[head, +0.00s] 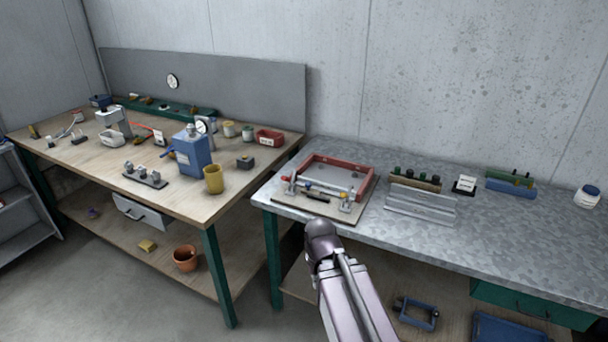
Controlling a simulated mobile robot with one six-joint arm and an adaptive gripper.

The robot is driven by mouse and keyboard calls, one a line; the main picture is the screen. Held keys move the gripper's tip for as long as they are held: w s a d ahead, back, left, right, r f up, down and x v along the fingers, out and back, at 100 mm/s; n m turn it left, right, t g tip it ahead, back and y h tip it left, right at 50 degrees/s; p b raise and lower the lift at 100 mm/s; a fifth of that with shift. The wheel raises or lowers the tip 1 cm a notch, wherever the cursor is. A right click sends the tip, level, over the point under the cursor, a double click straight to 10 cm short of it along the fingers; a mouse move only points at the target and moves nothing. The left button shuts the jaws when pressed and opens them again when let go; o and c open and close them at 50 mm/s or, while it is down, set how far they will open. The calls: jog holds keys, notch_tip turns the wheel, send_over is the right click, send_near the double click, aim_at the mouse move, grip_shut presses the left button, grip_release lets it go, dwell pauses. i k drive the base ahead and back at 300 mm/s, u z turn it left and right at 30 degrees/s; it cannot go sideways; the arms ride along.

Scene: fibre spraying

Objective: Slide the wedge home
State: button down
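A red frame (352,163) lies on the metal-topped bench at the right. A tan board (325,211) sits at its front, with small metal clamp-like fittings at both ends. A small dark piece (317,197) and a bar with red and blue parts lie between the fittings. I cannot tell which piece is the wedge; the parts are too small. My arm rises from the bottom of the picture, and its dark rounded joint shows just in front of the board. My gripper's fingers are not visible.
Grey slotted rails (420,205), a rack of dark knobs (415,180) and a blue block (511,187) stand right of the frame. A white jar (587,196) is at the far right. The wooden bench (190,202) at left holds a blue can and yellow cup.

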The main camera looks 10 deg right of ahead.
aim_at(307, 189)
jog(key=z, duration=0.25)
jog(key=i, duration=0.85)
jog(key=z, duration=0.35)
